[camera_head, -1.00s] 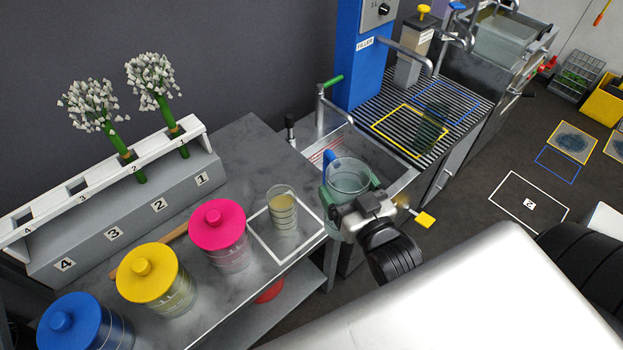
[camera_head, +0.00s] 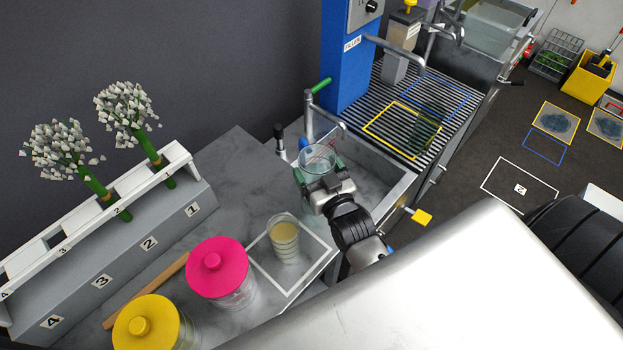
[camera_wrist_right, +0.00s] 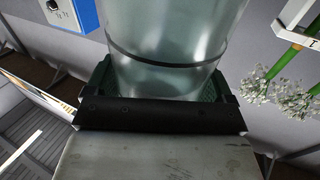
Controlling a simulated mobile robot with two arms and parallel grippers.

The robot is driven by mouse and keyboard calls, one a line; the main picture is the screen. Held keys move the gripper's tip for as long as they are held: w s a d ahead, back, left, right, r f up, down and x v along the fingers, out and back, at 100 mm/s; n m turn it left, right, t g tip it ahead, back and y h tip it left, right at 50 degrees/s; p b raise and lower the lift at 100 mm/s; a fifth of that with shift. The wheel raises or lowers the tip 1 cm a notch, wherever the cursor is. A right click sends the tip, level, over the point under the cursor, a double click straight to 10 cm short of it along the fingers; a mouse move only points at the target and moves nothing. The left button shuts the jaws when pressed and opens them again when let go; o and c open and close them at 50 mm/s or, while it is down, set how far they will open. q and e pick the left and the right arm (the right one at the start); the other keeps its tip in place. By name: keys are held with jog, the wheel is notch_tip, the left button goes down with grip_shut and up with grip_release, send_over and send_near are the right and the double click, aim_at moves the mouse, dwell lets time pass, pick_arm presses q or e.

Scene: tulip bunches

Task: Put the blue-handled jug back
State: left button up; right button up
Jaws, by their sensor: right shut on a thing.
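My right gripper (camera_head: 322,182) is shut on a clear, greenish jug (camera_head: 318,157), holding it above the sink (camera_head: 372,178) beside the tap. The jug also fills the upper middle of the right wrist view (camera_wrist_right: 165,45), where a dark band rings it between the green finger pads. A yellow outline (camera_head: 371,124) and a blue outline (camera_head: 463,103) mark the slatted rack (camera_head: 352,116) past the sink. My left gripper is not in view.
A glass of yellowish liquid (camera_head: 284,240) stands in a white square on the grey counter (camera_head: 240,160). Jars with pink (camera_head: 217,267) and yellow lids stand nearby. A tap with a green lever (camera_head: 310,115) rises close to the jug. A flower rack (camera_head: 110,210) stands left.

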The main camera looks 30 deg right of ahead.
jog(key=shift+w+a+f, duration=0.25)
jog(key=shift+w+a, duration=0.15)
jog(key=shift+a, duration=0.1)
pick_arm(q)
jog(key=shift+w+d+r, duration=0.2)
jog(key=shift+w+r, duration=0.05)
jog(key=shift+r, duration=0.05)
pick_arm(e)
notch_tip(320, 180, down, 4)
jog(key=shift+f, duration=0.15)
jog(key=o, duration=1.7)
jog(key=shift+s+f, duration=0.1)
pick_arm(q)
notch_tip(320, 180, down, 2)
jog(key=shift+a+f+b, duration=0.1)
jog(key=shift+b, duration=0.75)
pick_arm(e)
jog(key=s, duration=1.2)
jog(key=shift+a, duration=0.35)
